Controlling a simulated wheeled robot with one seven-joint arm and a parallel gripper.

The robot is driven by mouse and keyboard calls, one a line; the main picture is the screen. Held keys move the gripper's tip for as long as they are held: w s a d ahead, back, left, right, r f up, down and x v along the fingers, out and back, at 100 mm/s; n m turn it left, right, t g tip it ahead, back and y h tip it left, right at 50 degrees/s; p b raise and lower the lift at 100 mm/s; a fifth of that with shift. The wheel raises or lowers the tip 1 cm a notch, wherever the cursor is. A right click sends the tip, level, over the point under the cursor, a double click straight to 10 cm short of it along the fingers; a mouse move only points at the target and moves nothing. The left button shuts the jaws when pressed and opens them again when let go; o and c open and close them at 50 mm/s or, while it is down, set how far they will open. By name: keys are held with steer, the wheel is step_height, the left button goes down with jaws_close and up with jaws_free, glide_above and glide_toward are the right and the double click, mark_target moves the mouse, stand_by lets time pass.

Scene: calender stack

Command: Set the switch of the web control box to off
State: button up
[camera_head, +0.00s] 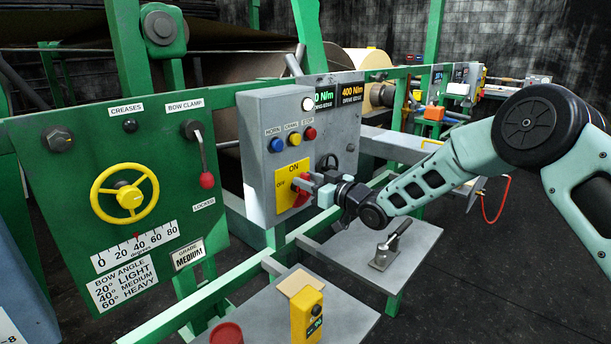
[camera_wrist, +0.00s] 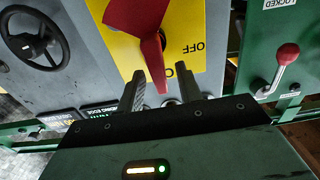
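The web control box (camera_head: 262,140) is a grey box with a yellow plate (camera_head: 283,186) marked ON at the top and OFF at the left. Its red switch handle (camera_head: 301,196) is partly hidden by my gripper (camera_head: 312,184) in the head view. In the wrist view, which is turned upside down, the red handle (camera_wrist: 153,60) points toward the ON lettering and partly covers it. OFF is to its right there. My gripper (camera_wrist: 162,88) is open, with one finger on each side of the handle's tip and gaps showing between.
Blue, yellow and red buttons (camera_head: 293,139) and a white lamp (camera_head: 307,104) are above the plate. Left of the box are the red-knobbed bow clamp lever (camera_head: 206,180) and a yellow handwheel (camera_head: 129,196). A green rail and grey shelf (camera_head: 412,244) lie below.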

steer(key=shift+w+a, duration=0.35)
steer(key=shift+a, duration=0.1)
jaws_close()
